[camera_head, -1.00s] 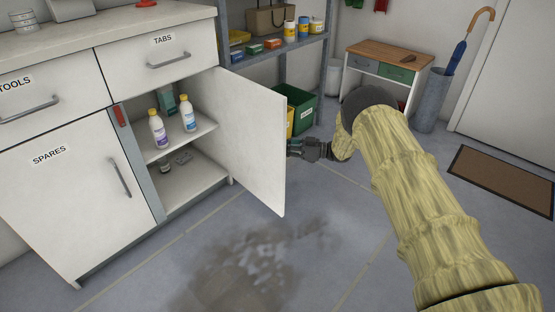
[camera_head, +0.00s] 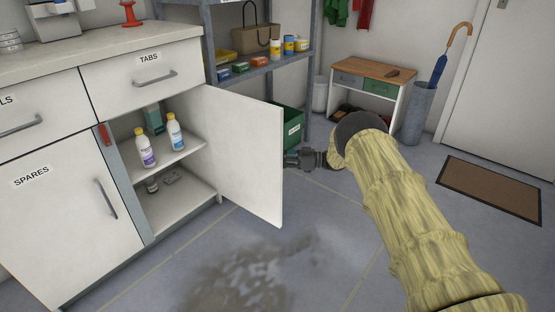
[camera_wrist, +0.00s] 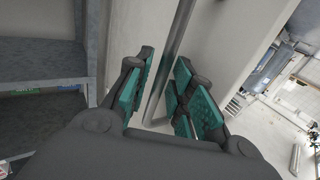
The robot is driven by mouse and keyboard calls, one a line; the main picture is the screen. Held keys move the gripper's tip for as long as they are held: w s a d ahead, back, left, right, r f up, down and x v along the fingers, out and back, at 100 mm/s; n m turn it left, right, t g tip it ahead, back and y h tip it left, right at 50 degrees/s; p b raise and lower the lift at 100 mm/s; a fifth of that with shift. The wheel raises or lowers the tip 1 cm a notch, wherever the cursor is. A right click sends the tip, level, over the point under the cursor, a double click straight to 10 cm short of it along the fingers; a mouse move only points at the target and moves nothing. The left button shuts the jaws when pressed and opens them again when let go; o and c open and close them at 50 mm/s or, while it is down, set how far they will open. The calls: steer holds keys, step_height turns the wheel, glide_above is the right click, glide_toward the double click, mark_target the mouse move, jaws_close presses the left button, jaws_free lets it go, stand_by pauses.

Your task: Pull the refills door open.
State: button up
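The refills door (camera_head: 245,150) stands swung well out from the cabinet, its plain inner face towards the head camera. No refills label shows. My gripper (camera_head: 300,160) is behind the door's free edge, on its outer side, and the door partly hides it. In the wrist view the gripper's teal-padded fingers (camera_wrist: 165,95) stand apart on either side of a slim metal bar handle (camera_wrist: 172,60) on the pale door face. Gaps show beside the bar, so the fingers look open around it; contact is unclear.
Bottles (camera_head: 174,132) stand on the open cabinet's shelf. The spares door (camera_head: 75,215) beside it is shut. A grey shelf rack (camera_head: 270,68) and a green bin (camera_head: 291,128) stand close behind the door. The floor (camera_head: 330,235) in front is clear, with a dark stain.

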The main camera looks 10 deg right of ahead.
steer(key=shift+a, duration=0.25)
steer(key=v, duration=1.2)
stand_by(0.3)
